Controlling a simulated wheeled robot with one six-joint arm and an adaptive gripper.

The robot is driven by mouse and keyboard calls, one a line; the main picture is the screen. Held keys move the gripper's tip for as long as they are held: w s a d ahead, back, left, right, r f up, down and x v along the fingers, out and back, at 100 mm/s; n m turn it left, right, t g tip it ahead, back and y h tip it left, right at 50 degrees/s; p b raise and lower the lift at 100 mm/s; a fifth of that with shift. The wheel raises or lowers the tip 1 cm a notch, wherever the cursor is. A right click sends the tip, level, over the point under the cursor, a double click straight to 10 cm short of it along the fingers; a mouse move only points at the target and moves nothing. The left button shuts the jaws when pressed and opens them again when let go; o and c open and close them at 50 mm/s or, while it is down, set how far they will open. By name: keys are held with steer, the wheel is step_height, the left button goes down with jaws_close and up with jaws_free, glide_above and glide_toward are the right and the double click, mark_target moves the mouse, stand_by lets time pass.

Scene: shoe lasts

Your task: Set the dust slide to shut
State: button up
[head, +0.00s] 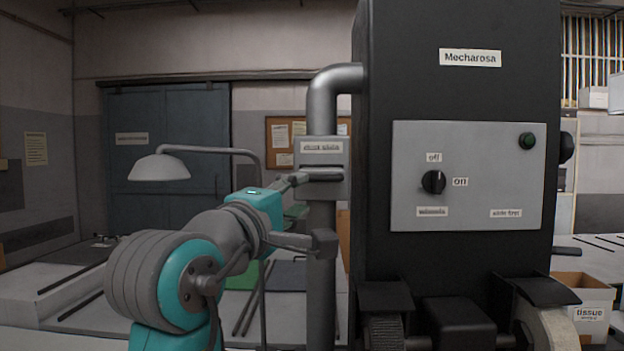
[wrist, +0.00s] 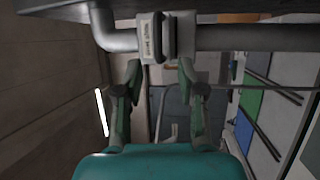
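The dust slide is a grey box (head: 321,147) labelled "dust slide" on the upright grey pipe (head: 322,108) left of the black machine. A dark slot runs across it under the label. It also shows in the wrist view, turned sideways (wrist: 150,38), with its dark slot beside the label. My gripper (head: 305,179) reaches the box's left side at slot height. In the wrist view my gripper (wrist: 160,68) has its two fingers apart, with the tips close at the box's near edge. I cannot tell whether they touch it, or how far in the slide is.
A lamp (head: 160,168) hangs behind my arm. The box labelled tissue (head: 590,290) stands at lower right.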

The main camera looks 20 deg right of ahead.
mark_target(320, 179)
steer(key=x, duration=1)
steer(key=shift+w+d+r, duration=0.2)
steer(key=shift+w, duration=0.05)
jaws_close()
